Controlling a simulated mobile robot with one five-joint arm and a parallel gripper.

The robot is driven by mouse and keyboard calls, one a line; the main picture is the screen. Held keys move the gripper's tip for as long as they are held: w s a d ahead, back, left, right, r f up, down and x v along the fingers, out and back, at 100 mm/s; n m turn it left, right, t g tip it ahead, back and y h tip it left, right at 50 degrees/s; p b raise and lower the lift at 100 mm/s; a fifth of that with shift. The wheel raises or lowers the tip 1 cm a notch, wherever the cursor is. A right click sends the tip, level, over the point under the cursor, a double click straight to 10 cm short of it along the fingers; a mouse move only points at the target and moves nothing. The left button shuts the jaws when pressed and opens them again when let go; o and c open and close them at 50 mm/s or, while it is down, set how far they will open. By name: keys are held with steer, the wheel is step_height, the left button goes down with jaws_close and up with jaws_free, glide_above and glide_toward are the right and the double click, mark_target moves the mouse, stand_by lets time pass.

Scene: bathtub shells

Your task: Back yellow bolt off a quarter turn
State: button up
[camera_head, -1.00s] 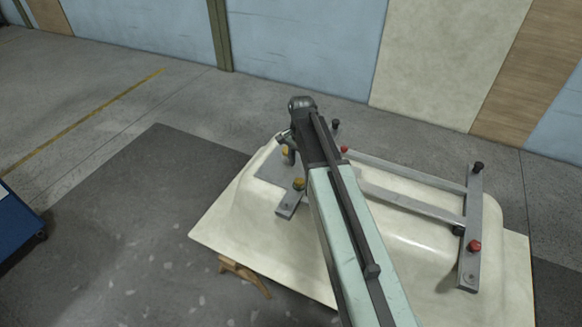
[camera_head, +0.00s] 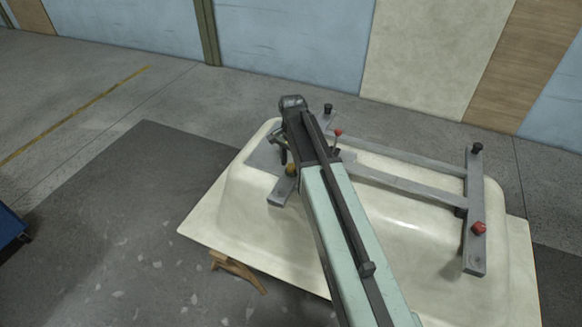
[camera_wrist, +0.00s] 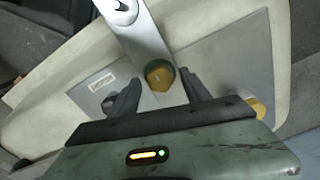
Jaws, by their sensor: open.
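In the wrist view a yellow bolt (camera_wrist: 159,76) with a dark base sits on a light grey bar (camera_wrist: 140,38), between the fingers of my gripper (camera_wrist: 160,84). The fingers are open, one on each side, with gaps to the bolt. A second yellow piece (camera_wrist: 257,108) shows at the right, partly hidden by my gripper body. In the head view one yellow bolt (camera_head: 291,169) shows on the near end of a grey bar (camera_head: 281,190). My gripper (camera_head: 281,152) is over the left end of the fixture there, its fingers partly hidden by my arm.
The fixture lies on an upturned cream tub shell (camera_head: 240,212) on a wooden stand (camera_head: 238,270). Its right crossbar (camera_head: 473,250) carries a red knob (camera_head: 478,228) and a black knob (camera_head: 477,147). Another red knob (camera_head: 338,132) stands near my arm.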

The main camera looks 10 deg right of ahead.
steer(key=shift+a, duration=0.1)
jaws_close()
steer(key=shift+n, duration=0.4)
steer(key=n, duration=0.8)
steer(key=shift+n, duration=0.3)
steer(key=n, duration=0.4)
steer(key=shift+d+n, duration=0.2)
steer(key=shift+n, duration=1.8)
